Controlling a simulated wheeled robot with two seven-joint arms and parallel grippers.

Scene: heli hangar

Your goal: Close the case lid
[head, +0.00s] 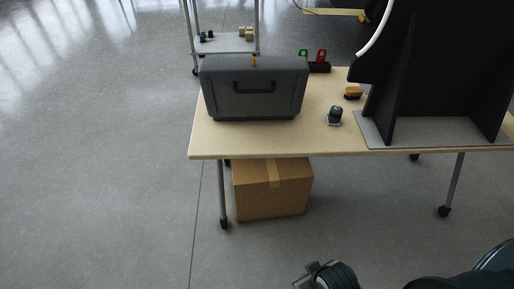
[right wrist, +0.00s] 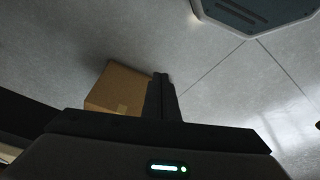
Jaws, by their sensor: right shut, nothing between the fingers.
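The dark grey case (head: 253,95) stands on the left part of the wooden table in the head view. Its broad face with a black handle is towards me, and a small orange piece shows at its top edge. Its inside is hidden, so I cannot tell how far the lid is open. My right gripper (right wrist: 161,92) is shut and empty in the right wrist view, above the floor. Part of my right arm shows at the bottom of the head view, well short of the table. My left gripper is not in view.
The table (head: 270,138) also holds a small dark knob-like part (head: 335,115), a yellow-and-black item (head: 353,92), a black rack with green and red pieces (head: 318,67), and a tall black stand (head: 440,75). A cardboard box (head: 272,192) sits underneath. Floor in front is clear.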

